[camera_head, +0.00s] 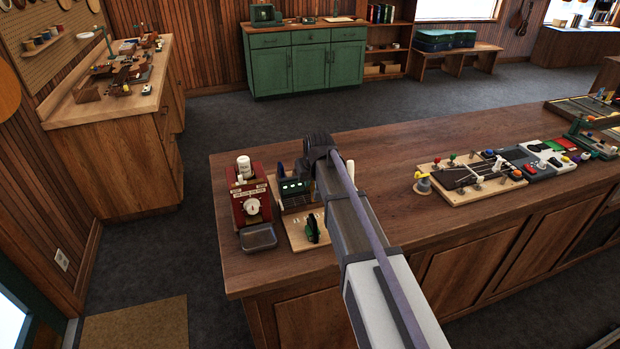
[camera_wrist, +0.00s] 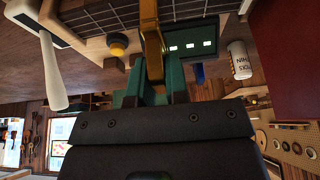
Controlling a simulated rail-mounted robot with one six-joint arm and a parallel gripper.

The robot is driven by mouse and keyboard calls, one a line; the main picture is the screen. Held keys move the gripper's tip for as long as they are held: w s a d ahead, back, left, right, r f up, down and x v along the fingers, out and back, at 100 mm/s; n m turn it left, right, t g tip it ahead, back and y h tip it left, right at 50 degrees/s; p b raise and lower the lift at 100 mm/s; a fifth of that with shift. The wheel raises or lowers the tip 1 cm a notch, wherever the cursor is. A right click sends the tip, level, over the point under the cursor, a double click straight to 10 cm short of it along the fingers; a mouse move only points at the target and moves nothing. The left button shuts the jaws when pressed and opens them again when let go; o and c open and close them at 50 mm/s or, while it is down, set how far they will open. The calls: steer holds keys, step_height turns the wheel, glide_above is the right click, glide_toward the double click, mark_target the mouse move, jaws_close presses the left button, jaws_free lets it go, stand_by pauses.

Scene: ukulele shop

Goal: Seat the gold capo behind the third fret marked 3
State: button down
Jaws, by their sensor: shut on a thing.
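The gold capo (camera_wrist: 152,42) stands upright between the green fingers of my gripper (camera_wrist: 152,84) in the wrist view. My gripper is shut on its lower part, and the capo's top runs out of the picture. A dark fretted strip (camera_wrist: 82,18) shows at the upper left of the wrist view, to the left of the capo. I cannot read a fret mark 3. In the head view my arm hides the gripper, the capo and part of the light wooden board (camera_head: 299,235) on the counter.
A green box with small lights (camera_head: 292,187) stands on that board, close to my arm. Another board with coloured knobs (camera_head: 455,194) lies to the right. The counter between is clear.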

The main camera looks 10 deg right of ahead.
mark_target(310, 189)
steer(key=shift+f+b, duration=0.95)
steer(key=shift+f, duration=0.55)
steer(key=shift+f+b, duration=0.6)
steer(key=shift+b, duration=0.05)
steer(key=c, duration=1.4)
jaws_free()
steer(key=shift+r, duration=0.1)
steer(key=p+v, duration=1)
steer(key=shift+s+r, duration=0.25)
steer(key=shift+r, duration=0.1)
steer(key=shift+d, duration=0.1)
